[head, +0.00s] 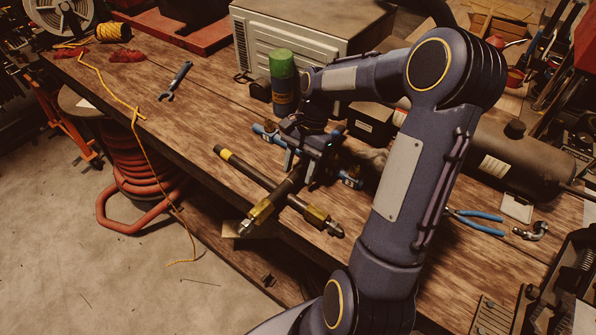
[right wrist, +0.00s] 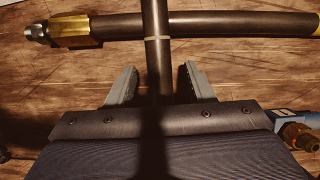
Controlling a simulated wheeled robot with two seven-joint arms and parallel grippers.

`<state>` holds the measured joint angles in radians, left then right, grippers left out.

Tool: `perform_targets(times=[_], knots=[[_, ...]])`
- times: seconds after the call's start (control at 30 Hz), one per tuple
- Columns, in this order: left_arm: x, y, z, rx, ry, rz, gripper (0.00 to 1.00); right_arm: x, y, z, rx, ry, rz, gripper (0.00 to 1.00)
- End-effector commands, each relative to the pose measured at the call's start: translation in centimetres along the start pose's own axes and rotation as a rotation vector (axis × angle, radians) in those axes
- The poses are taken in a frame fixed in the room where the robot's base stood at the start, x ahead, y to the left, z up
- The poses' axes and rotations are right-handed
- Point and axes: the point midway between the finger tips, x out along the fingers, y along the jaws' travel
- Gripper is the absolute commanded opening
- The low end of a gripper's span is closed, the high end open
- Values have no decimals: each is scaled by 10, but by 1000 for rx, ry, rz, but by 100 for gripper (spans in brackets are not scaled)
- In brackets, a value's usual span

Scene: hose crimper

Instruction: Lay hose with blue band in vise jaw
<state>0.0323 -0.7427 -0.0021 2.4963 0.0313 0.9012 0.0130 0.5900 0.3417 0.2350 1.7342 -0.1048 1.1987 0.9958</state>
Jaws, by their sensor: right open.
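My right gripper (head: 298,178) is open, low over the workbench. In the right wrist view its fingers (right wrist: 160,85) stand apart on both sides of a dark hose (right wrist: 157,65) with a thin pale band. I cannot tell whether they touch it. This hose crosses over a second dark hose (right wrist: 215,25) with a yellow end and a brass fitting. Their brass fittings (head: 262,211) point to the bench's front edge. Blue parts (head: 264,132) show beside the gripper, one near a brass fitting (right wrist: 298,136); I cannot tell if they are a hose band. No vise jaw is clearly recognizable.
A wrench (head: 175,80) lies at the left and blue-handled pliers (head: 478,222) at the right. The bench (head: 205,110) is mostly free left of the hoses.

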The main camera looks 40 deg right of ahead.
Motion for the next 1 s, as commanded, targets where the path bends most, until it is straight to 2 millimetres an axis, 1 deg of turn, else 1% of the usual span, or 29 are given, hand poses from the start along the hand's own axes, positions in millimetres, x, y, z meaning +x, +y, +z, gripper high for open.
perform_targets(times=[0.1, 0.4, 0.47, 0.83, 1.0], knots=[[0, 0, 0, 0, 0, 0, 44, 0, 0, 0, 0, 0, 0, 47], [0, 0, 0, 0, 0, 0, 44, 0, 0, 0, 0, 0, 0, 7], [0, 0, 0, 0, 0, 0, 44, -1, 0, 0, 0, 1, 0, 0], [0, 0, 0, 0, 0, 0, 44, -2, 0, 1, -1, 1, -1, 0], [1, 0, 0, 0, 0, 0, 44, -11, -1, 4, -1, 3, -3, 0]])
